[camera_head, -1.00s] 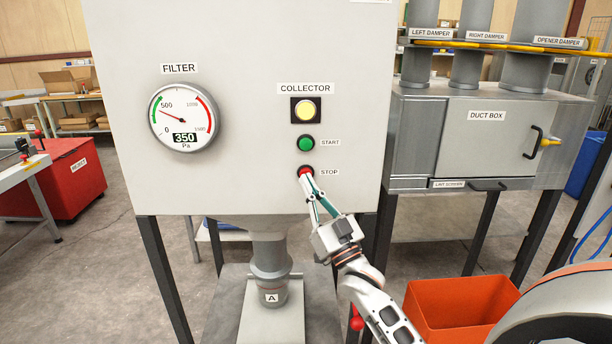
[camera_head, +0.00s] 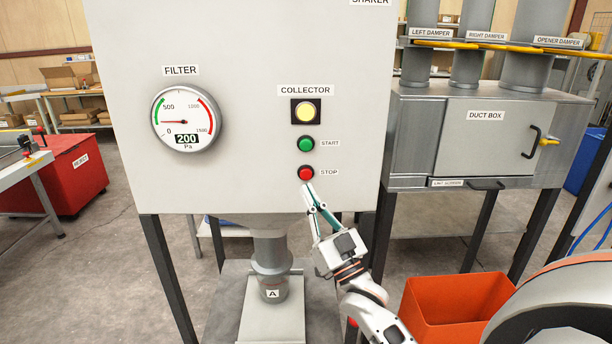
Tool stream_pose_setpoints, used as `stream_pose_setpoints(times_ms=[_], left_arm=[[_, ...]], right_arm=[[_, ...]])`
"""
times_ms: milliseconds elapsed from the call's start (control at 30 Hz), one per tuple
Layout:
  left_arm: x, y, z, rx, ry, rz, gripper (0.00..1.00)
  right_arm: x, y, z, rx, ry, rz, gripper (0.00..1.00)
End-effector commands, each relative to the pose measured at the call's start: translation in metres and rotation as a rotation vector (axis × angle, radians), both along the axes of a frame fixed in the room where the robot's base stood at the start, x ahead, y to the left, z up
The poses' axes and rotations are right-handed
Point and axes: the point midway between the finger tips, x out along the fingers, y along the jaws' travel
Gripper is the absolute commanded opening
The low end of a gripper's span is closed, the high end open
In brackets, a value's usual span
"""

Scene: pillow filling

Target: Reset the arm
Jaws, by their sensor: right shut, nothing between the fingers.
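My right gripper (camera_head: 308,187) is shut and empty, its fingertips just below the red STOP button (camera_head: 306,173) on the grey collector panel (camera_head: 240,60). Whether the tips touch the panel face I cannot tell. My right arm comes up from the lower right. Above STOP are the green START button (camera_head: 306,144) and the yellow collector lamp (camera_head: 305,111). The filter gauge (camera_head: 187,118) reads 200 Pa, its needle pointing left. My left gripper is not in view.
An orange bin (camera_head: 441,310) stands on the floor at the lower right. The duct box (camera_head: 487,140) is right of the panel, on dark legs. A pipe marked A (camera_head: 271,270) hangs below the panel. A red reject bin (camera_head: 75,170) and open floor lie left.

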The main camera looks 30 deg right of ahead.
Motion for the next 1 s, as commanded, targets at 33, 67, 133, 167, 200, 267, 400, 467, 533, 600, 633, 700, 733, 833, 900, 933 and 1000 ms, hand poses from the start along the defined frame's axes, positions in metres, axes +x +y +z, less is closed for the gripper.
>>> stream_pose_setpoints(times_ms=[33,67,133,167,200,267,400,467,533,600,633,700,733,833,900,933,1000], left_arm=[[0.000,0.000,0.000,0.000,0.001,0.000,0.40],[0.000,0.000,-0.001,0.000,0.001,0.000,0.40],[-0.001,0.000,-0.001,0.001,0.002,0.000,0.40],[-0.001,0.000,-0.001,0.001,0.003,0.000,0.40],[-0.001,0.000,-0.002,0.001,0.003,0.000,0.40],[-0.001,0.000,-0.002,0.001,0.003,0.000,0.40],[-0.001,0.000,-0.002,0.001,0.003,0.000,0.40],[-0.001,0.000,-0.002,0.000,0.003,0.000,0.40],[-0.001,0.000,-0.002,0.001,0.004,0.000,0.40],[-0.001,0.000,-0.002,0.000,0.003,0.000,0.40],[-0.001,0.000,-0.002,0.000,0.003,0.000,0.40],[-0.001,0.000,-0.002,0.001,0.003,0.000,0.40],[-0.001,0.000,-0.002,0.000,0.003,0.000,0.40],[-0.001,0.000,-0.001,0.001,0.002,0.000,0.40],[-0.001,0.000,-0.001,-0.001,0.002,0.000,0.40],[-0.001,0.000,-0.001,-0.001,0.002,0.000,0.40],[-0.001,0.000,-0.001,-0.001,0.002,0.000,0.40]], right_arm=[[0.000,0.000,0.000,0.000,0.000,0.000,0.00],[0.000,0.000,0.000,0.000,0.000,0.000,0.00],[0.000,0.000,0.000,0.000,0.000,0.000,0.00],[0.000,0.000,0.000,0.000,0.000,0.000,0.00],[0.000,0.000,0.000,0.000,0.000,0.000,0.00],[0.000,0.000,0.000,0.000,0.000,0.000,0.00],[0.000,0.000,0.000,0.000,0.000,0.000,0.00],[0.000,0.000,0.000,0.000,0.000,0.000,0.00],[0.000,0.000,-0.001,-0.001,0.003,0.001,0.00],[0.000,0.003,-0.010,-0.004,0.027,0.003,0.00],[0.000,0.006,-0.017,-0.008,0.046,0.004,0.00],[0.000,0.015,-0.044,-0.019,0.116,0.012,0.00],[-0.002,0.021,-0.058,-0.024,0.153,0.017,0.00],[-0.011,0.042,-0.119,-0.054,0.308,0.036,0.00],[-0.023,0.059,-0.163,-0.077,0.425,0.052,0.00],[-0.030,0.065,-0.182,-0.087,0.473,0.059,0.00],[-0.048,0.081,-0.224,-0.111,0.586,0.077,0.00]])
